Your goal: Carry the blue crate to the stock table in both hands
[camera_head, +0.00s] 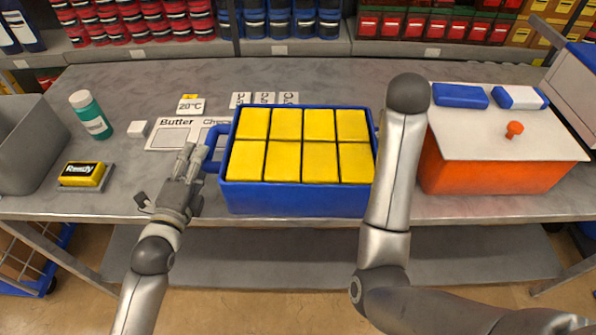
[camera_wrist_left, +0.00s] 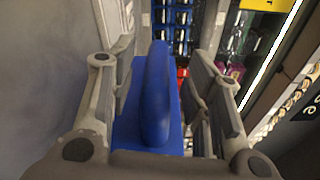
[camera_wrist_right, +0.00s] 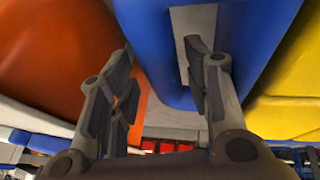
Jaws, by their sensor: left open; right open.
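The blue crate (camera_head: 275,200) sits on the grey worktable near its front edge, filled with several yellow blocks (camera_head: 312,162). My left gripper (camera_head: 196,158) is open at the crate's left handle (camera_head: 213,140). In the left wrist view that handle (camera_wrist_left: 156,95) stands between the open fingers (camera_wrist_left: 155,90). My right gripper is hidden behind my right arm in the head view. In the right wrist view its fingers (camera_wrist_right: 160,90) are open, with a blue part of the crate (camera_wrist_right: 158,45) between them; whether they touch it I cannot tell.
An orange box (camera_head: 490,178) with a pale lid stands close to the crate's right side. Shelves of red and blue parts line the back.

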